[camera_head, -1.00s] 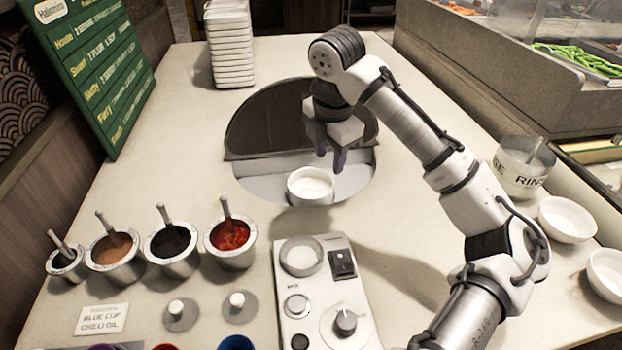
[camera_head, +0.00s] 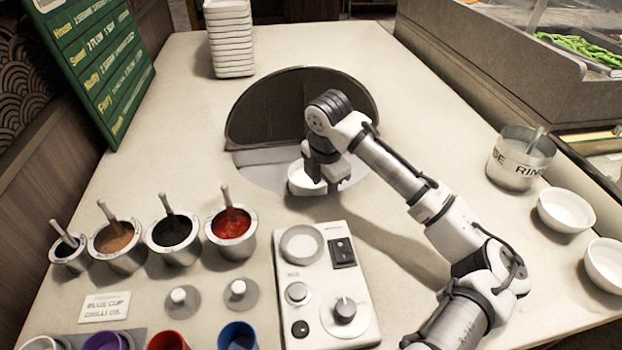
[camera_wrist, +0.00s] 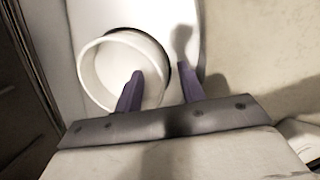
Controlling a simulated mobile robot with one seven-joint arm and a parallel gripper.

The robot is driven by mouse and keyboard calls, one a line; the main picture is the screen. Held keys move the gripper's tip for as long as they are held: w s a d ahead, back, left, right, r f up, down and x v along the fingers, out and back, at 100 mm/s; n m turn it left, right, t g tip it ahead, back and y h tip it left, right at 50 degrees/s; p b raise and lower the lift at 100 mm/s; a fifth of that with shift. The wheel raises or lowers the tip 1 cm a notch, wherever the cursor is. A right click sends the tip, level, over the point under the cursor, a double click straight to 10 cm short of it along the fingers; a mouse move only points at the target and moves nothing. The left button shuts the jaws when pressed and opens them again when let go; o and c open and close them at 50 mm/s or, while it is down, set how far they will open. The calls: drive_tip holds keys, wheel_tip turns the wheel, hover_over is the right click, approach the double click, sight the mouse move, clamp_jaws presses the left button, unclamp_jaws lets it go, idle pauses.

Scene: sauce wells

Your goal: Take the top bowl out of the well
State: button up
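The white top bowl (camera_head: 304,180) sits at the front of the round well (camera_head: 264,176) in the table. In the wrist view the bowl (camera_wrist: 92,78) is seen from above, with a dark gap along its right side. My gripper (camera_wrist: 160,82) is open, its two purple fingers apart. The left finger overlaps the inside of the bowl and the right finger is outside its right rim, so the bowl's right wall lies between them. In the head view my gripper (camera_head: 335,184) hides the bowl's right part. Whether any bowl lies beneath is hidden.
A control box (camera_head: 325,270) stands in front of the well. Several sauce pots with spoons, including a red one (camera_head: 231,228), stand at left. A rinse pot (camera_head: 520,160) and two white bowls (camera_head: 566,210) are at right. Stacked white trays (camera_head: 229,40) stand behind.

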drive_tip(key=shift+f, duration=0.2)
clamp_jaws()
drive_tip(key=shift+r, duration=0.1)
